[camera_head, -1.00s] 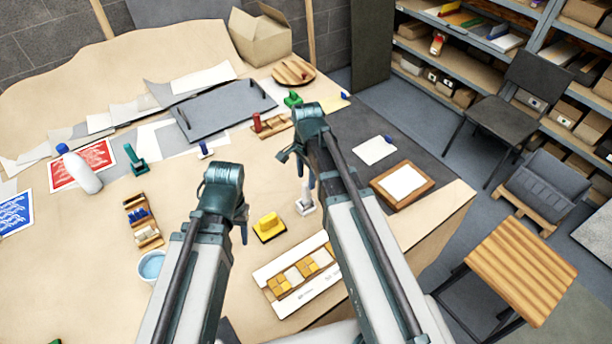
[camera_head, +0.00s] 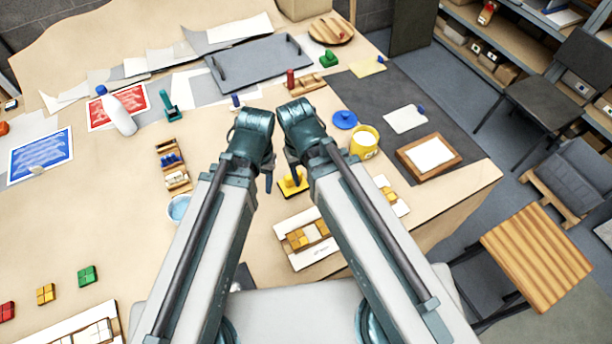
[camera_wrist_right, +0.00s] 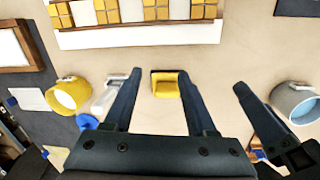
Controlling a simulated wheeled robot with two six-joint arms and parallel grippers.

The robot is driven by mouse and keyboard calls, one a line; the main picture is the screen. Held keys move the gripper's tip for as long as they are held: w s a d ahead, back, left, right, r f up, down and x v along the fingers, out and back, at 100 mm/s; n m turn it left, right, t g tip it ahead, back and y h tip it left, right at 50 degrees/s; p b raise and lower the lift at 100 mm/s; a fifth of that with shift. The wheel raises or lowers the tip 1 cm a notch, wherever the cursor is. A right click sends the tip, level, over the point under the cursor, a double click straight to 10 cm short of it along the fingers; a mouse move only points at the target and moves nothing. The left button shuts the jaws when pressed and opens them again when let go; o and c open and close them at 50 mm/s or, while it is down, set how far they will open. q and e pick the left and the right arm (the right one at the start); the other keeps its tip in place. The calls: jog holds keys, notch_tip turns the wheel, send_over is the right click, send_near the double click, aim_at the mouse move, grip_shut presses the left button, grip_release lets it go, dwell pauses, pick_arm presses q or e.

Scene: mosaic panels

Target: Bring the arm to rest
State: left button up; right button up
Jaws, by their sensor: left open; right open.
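My left gripper (camera_head: 268,182) hangs at the end of the left arm, above the middle of the table, and is open; its fingers are partly hidden behind the wrist. My right gripper (camera_head: 292,165) is close beside it, pointing down, with its fingers partly hidden by its wrist. In the right wrist view the right gripper (camera_wrist_right: 160,78) is open, with nothing held between its fingers. A yellow block-like tool (camera_head: 292,184) lies on the table below the grippers, and in the wrist view it shows between the fingers. One dark finger, apparently the left gripper's, shows at right.
A white mosaic panel with yellow tiles (camera_head: 300,255) lies near the table's front edge, partly behind my right arm. A yellow pot (camera_head: 364,142), a blue lid (camera_head: 345,119), a light blue cup (camera_head: 179,208) and a white bottle (camera_head: 117,112) stand around.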

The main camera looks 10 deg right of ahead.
jog(key=shift+s+a+n, duration=0.25)
jog(key=shift+s+n, duration=0.25)
jog(key=shift+n, duration=0.2)
notch_tip(320, 180, down, 8)
jog(key=b, duration=0.7)
jog(key=shift+r+b, duration=0.15)
jog(key=shift+b, duration=0.2)
